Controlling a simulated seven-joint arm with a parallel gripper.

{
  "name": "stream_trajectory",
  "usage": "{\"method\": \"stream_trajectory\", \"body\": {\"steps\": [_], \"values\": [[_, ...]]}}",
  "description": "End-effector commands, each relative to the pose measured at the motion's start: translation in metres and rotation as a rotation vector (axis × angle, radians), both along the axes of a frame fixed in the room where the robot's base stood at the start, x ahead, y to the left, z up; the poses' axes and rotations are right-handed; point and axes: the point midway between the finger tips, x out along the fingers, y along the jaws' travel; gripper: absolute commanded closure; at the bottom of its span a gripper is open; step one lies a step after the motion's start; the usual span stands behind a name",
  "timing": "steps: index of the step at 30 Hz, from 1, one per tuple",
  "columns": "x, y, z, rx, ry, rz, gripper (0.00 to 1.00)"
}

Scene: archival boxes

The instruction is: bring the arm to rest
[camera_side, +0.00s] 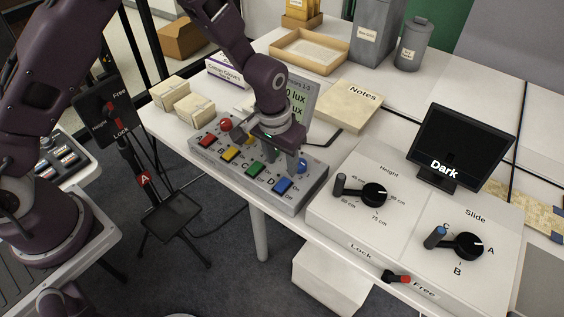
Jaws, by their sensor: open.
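My arm reaches in from the top and bends down over a grey control box (206,157). My gripper (270,153) points down with its fingers apart, above or just behind the row of colored buttons. I see nothing held between the fingers. The box has a red button (207,140), a yellow button (231,154), a green button (255,168) and a blue button (283,185). Behind them are a round red knob (225,125) and a blue knob (302,166). I cannot tell whether the fingers touch the box.
A lux display (300,92) stands close behind my gripper. A Notes box (349,106) lies behind right. Right are a Height dial (374,194), a Slide dial (468,245), a screen reading Dark (462,140) and a Lock/Free lever (396,277). Cream boxes (194,108) sit left.

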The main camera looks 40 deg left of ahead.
Motion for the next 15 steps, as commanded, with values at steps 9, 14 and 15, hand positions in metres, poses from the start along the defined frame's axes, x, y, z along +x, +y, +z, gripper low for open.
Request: {"method": "stream_trajectory", "body": {"steps": [9, 14, 15], "values": [[-0.025, 0.025, 0.118, -0.067, -0.078, 0.012, 0.55], [-0.098, 0.061, 0.216, -0.094, -0.170, 0.003, 0.55], [-0.121, 0.070, 0.233, -0.090, -0.196, 0.001, 0.55]]}}
